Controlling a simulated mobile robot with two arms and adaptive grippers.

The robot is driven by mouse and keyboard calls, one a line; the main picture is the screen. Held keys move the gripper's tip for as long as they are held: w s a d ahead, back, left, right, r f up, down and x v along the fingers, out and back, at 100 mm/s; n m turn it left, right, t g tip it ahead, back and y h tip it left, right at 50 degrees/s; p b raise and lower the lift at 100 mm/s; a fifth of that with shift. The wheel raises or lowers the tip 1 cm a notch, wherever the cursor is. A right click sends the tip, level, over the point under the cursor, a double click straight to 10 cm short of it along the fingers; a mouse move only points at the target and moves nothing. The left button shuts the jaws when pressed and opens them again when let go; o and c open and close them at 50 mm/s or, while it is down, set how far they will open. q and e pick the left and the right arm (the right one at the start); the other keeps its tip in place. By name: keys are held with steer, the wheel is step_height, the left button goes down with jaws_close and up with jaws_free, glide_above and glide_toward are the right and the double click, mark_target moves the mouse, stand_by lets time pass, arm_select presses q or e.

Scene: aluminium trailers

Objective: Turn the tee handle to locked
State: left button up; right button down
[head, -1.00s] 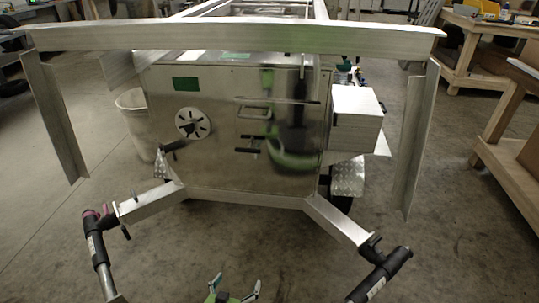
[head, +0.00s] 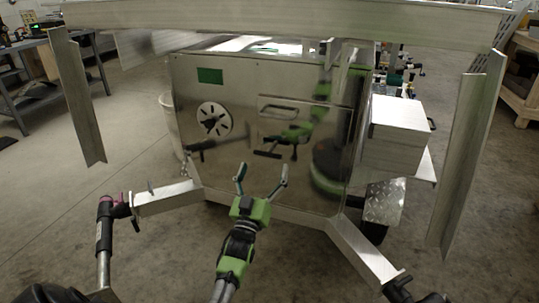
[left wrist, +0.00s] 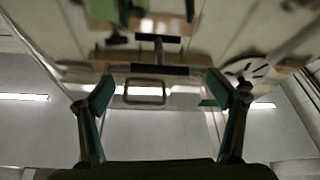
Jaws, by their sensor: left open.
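The tee handle (head: 267,154) is a short black crossbar on the front of the shiny metal box (head: 330,150), below a rectangular pull handle (head: 279,108). Its bar looks roughly level. My left gripper (head: 262,172) is open and empty, just below and in front of the tee handle, apparently not touching it. In the left wrist view, the picture is upside down: the tee handle (left wrist: 158,40) shows above the pull handle (left wrist: 145,92), with two dark bars, one probably a reflection. The finger pads stand wide apart at either side. My right gripper is not in view.
A round slotted vent (head: 214,120) and a green label (head: 210,76) are on the same panel. An aluminium beam (head: 280,16) crosses above, with hanging posts (head: 78,95) at both sides. Angled trailer frame rails (head: 362,250) flank the gripper. A white box (head: 398,135) sits at the right.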

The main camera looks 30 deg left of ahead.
mark_target(268, 151)
arm_select(q)
steer(key=x, duration=0.6)
steer(key=shift+w+b, duration=0.15)
steer(key=shift+b, duration=0.15)
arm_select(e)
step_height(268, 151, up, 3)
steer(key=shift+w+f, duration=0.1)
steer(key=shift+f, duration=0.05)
arm_select(q)
steer(key=shift+c, duration=0.4)
steer(key=c, duration=1)
